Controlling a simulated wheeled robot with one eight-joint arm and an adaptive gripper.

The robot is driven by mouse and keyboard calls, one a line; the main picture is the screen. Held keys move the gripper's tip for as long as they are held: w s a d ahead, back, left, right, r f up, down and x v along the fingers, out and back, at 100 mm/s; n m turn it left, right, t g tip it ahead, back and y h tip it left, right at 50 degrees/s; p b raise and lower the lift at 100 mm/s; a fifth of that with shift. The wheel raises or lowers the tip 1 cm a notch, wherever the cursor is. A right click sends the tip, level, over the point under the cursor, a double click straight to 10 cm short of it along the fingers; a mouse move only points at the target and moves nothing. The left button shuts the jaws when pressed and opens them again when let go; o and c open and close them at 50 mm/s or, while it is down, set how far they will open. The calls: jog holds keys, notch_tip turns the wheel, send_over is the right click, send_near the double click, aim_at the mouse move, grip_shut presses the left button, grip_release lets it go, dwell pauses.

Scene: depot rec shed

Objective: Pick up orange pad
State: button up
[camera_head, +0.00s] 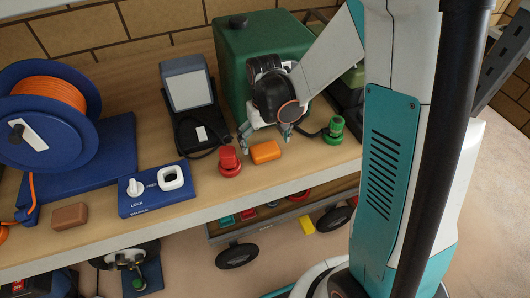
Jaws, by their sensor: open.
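The orange pad (265,152), a small rounded block, lies on the wooden shelf near its front edge, between a red knob-like piece and a green one. My gripper (265,131) is open, its teal fingertips spread just behind and above the pad. No part of the pad appears held. Whether a fingertip touches it or the shelf, I cannot tell.
The red piece (229,160) stands close left of the pad, the green piece (333,130) to the right. A green canister (235,60) stands behind. A blue switch panel (157,190), brown block (70,216) and blue cable reel (92,150) sit left. A cart (275,225) stands below.

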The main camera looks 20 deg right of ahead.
aim_at(265, 149)
jog(key=f, duration=0.2)
jog(key=f+b, duration=0.1)
jog(key=f, duration=0.1)
jog(key=shift+w+d+f, duration=0.15)
jog(key=shift+w+f, duration=0.05)
jog(key=shift+f, duration=0.05)
jog(key=c, duration=1.2)
jog(key=shift+r, duration=0.1)
jog(key=shift+c, duration=0.2)
